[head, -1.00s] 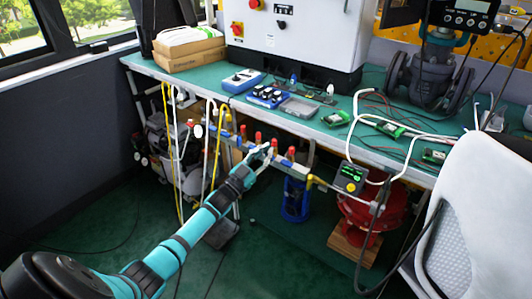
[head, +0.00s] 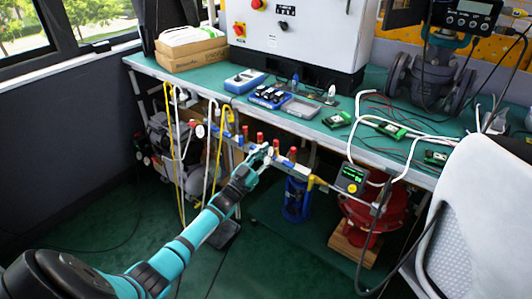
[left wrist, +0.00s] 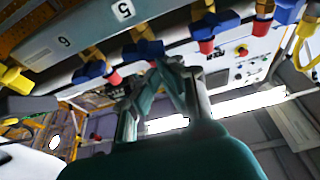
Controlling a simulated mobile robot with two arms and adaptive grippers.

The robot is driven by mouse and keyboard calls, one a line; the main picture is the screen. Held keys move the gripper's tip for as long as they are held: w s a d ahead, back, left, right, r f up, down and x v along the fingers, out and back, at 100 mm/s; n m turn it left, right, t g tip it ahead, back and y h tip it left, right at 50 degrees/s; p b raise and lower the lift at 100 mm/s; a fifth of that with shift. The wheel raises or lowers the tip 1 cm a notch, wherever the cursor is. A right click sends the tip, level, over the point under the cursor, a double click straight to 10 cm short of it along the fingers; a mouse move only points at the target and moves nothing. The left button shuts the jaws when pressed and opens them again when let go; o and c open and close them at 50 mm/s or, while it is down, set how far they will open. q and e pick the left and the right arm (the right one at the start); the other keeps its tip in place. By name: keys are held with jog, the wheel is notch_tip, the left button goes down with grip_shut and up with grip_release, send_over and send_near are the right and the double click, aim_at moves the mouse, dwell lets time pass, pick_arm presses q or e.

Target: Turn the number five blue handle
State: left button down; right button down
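A manifold bar (head: 230,139) with several valves hangs under the bench front. In the left wrist view, a tag reading 5 (left wrist: 122,10) and a tag reading 6 (left wrist: 65,41) are on it. A blue handle (left wrist: 143,48) with a red tip is closest to the 5 tag. Other blue handles (left wrist: 90,72) sit to either side. My left gripper (head: 267,151) is at the manifold among the red-tipped valves. In the left wrist view its fingertips (left wrist: 158,69) look together, just below that blue handle; contact cannot be told. My right gripper is out of view.
The green bench (head: 240,101) overhangs the valves, with a white cabinet (head: 300,35) on it. Hoses (head: 218,150) hang left of my gripper. A red actuator (head: 378,212) and a blue canister (head: 296,200) stand below. A white chair (head: 470,210) blocks the right.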

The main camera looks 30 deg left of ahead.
pick_arm(q)
jog(key=shift+f, duration=0.1)
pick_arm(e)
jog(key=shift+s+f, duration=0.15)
pick_arm(q)
jog(key=shift+n, duration=0.4)
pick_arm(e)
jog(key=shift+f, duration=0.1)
pick_arm(q)
jog(key=shift+a+y, duration=0.1)
jog(key=shift+y, duration=0.2)
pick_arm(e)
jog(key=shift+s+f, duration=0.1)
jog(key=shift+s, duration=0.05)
pick_arm(q)
jog(key=shift+n, duration=0.4)
dwell(0.3)
jog(key=shift+f, duration=0.1)
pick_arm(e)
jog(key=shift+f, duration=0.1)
